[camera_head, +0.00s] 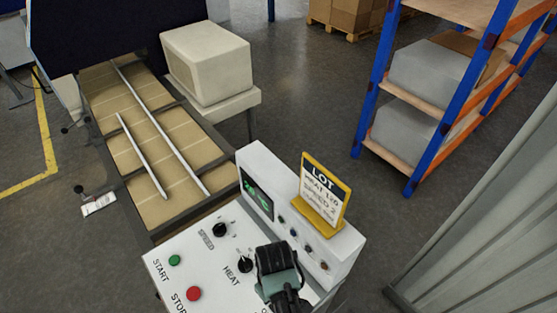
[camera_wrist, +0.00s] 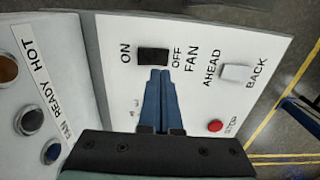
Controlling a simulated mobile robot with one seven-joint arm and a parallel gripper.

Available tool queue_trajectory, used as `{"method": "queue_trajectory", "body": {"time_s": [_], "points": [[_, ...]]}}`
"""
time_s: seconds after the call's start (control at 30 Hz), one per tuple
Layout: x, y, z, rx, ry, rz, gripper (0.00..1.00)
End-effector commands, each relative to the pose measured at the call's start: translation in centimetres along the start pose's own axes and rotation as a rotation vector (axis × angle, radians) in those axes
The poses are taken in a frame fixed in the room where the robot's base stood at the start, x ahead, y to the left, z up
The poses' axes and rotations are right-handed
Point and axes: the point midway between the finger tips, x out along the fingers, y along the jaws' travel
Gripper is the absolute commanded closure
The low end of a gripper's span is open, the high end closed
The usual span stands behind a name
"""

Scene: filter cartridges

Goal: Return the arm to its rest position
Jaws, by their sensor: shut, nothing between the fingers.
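My gripper (camera_wrist: 160,74) is shut and empty, its two blue fingers together in the wrist view. The fingertips appear just beside the black fan switch (camera_wrist: 153,55) between ON and OFF; I cannot tell whether they touch it. In the head view my gripper (camera_head: 280,275) is over the lower right of the white control panel (camera_head: 165,250), hiding part of it. Its fingertips are not clear there.
The panel carries a green START button (camera_head: 174,260), a red STOP button (camera_head: 194,293), and SPEED (camera_head: 220,230) and HEAT (camera_head: 246,264) knobs. A yellow-framed LOT card (camera_head: 324,192) stands on the display housing. A conveyor (camera_head: 160,160) lies left; shelving (camera_head: 440,90) stands right.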

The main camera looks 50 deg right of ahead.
Motion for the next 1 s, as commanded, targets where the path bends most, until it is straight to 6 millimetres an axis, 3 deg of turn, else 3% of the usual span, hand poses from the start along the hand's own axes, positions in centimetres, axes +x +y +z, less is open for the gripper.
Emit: {"method": "queue_trajectory", "body": {"time_s": [0.13,0.77,0.87,1.0], "points": [[-1.2,0.0,0.0,0.000,0.000,0.000,1.00],[-1.1,0.0,-0.5,-0.002,0.013,0.005,1.00],[-2.0,-0.1,-3.0,-0.012,0.088,0.032,1.00],[-6.2,-0.8,-10.2,-0.036,0.329,0.103,1.00]]}}
